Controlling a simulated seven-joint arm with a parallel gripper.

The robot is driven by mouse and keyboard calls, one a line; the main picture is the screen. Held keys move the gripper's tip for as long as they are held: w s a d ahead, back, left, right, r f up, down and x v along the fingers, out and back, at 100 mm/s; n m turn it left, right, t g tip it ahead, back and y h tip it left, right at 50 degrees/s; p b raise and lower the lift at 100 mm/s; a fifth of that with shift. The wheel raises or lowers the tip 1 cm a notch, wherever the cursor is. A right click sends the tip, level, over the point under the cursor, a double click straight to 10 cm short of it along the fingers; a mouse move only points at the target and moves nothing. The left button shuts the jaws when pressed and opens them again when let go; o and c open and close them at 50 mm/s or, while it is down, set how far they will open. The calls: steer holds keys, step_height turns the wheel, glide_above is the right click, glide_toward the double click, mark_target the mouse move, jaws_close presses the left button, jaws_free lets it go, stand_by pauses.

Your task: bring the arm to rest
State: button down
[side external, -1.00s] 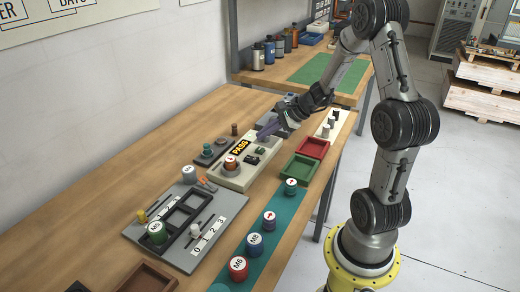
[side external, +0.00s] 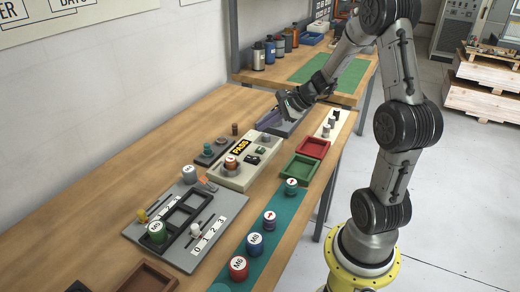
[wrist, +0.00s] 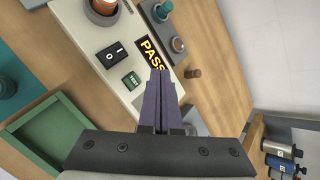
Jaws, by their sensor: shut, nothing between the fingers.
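My gripper (side external: 282,113) is raised above the back part of the wooden bench, near a grey box. Its purple fingers are together and empty; they also show in the wrist view (wrist: 160,78), pointing toward the tester. The cream tester box (side external: 234,183) stands on the bench, apart from the fingers. Its display reads PASS, and it also shows in the wrist view (wrist: 85,42). A copper-coloured cylinder (side external: 231,163) sits in the tester's round socket.
A grey plate (side external: 184,254) with a black slotted frame lies in front. A teal mat (side external: 262,266) holds several labelled cylinders. Red (side external: 313,147) and green (side external: 299,168) trays lie at the bench's right. Bottles (side external: 270,50) stand on the far bench.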

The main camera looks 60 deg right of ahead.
steer(key=shift+w+a, duration=0.15)
steer(key=shift+a, duration=0.1)
steer(key=w+a+r+n+y, duration=0.1)
steer(key=w+a+r+n, duration=0.25)
steer(key=a+r, duration=0.45)
steer(key=s+a+r+n+g+y, duration=0.1)
steer(key=s+a+r+n, duration=0.3)
steer(key=a, duration=0.4)
steer(key=s+a+r+n+y, duration=0.1)
steer(key=s+a+n, duration=0.35)
steer(key=a, duration=0.25)
steer(key=s+a+n+g+h, duration=0.1)
steer(key=s+a+n, duration=0.3)
steer(key=s+n, duration=0.35)
steer(key=s+d+f+n+g+h, duration=0.1)
steer(key=s+d+f+n+h, duration=0.2)
steer(key=s+d+n+h, duration=0.1)
steer(key=s+d+n, duration=0.1)
steer(key=s+d, duration=0.1)
steer(key=s, duration=0.1)
steer(key=shift+s, duration=0.35)
